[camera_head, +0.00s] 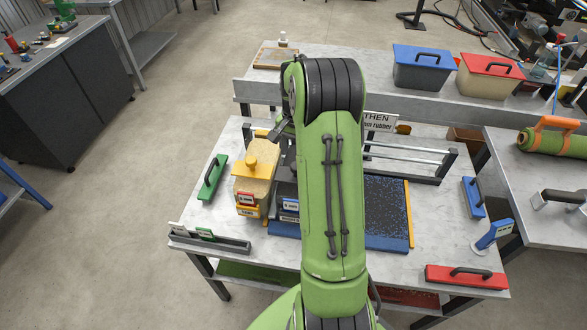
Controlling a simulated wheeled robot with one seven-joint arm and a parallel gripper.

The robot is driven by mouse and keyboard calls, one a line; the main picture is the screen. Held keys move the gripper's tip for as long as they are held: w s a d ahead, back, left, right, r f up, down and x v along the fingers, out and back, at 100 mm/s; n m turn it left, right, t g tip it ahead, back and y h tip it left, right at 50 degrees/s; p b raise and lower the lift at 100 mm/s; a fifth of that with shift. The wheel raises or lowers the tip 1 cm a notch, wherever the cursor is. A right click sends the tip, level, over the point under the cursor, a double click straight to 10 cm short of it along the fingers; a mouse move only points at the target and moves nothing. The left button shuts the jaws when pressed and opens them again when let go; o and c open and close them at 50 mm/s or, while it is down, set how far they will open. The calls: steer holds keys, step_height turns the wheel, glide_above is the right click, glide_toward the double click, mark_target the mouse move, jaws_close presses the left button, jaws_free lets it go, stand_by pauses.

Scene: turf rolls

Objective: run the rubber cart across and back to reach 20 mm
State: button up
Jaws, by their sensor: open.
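My gripper (278,130) shows only as a dark part beside the upper end of my green arm; most of it is hidden, and it is open. A dark cart with a small blue-edged label (290,204) and a lower plate that seems to read RUBBER stands mid-table, largely hidden behind my arm. To its left is a cart of tan grains (251,192) with a yellow knob and a SAND label. No gripper contact with either cart is visible.
A sign reading THEN and "rubber" (380,121) stands behind rails (410,155). A green-handled block (212,176), blue block (473,197) and red block (466,277) lie around the table. A slotted rack (210,240) holds cards at front left. Bins (422,67) stand behind.

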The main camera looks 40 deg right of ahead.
step_height(320, 180, down, 8)
steer(key=shift+r, duration=0.15)
jaws_close()
stand_by(0.3)
